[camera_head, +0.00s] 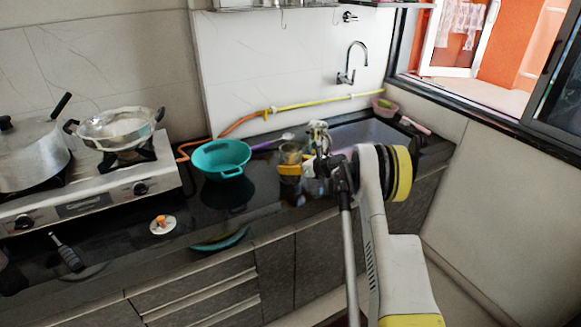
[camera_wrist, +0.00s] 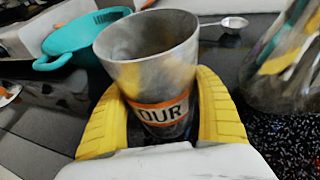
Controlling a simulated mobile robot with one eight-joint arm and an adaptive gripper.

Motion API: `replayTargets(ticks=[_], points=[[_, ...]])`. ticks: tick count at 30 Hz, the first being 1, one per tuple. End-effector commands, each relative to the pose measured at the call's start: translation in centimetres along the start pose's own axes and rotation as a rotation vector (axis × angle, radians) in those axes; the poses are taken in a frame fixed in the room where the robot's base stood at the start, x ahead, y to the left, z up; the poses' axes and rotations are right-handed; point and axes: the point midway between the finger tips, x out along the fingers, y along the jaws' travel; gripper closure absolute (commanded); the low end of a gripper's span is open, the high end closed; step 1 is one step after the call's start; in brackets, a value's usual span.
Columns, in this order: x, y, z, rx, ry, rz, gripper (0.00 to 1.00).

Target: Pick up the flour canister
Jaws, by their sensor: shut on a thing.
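The flour canister (camera_wrist: 150,62) is a grey metal cup, open at the top, with an orange and white label that shows the letters "OUR". It stands between the two yellow fingers of my gripper (camera_wrist: 165,120) in the wrist view, and the fingers are shut on its sides. In the head view the canister (camera_head: 291,153) is at the counter near the sink, with my gripper (camera_head: 291,170) around its lower part. Whether its base touches the counter is hidden.
A teal colander (camera_head: 221,158) stands left of the canister. A ladle (camera_wrist: 234,22) lies behind it. A blurred clear container (camera_wrist: 285,65) is close on the right in the wrist view. The stove (camera_head: 110,180) with pots is at the left, the sink (camera_head: 370,133) at the right.

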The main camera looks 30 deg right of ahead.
Motion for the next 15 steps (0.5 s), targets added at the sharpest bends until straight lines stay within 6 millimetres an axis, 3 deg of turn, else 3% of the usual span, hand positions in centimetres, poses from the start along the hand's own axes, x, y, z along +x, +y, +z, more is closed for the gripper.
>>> replayTargets(ticks=[5, 15], points=[[-0.4, 0.0, 1.1, 0.001, -0.001, 0.0, 0.68], [-3.0, 0.0, 7.2, 0.001, -0.001, 0.0, 0.68]])
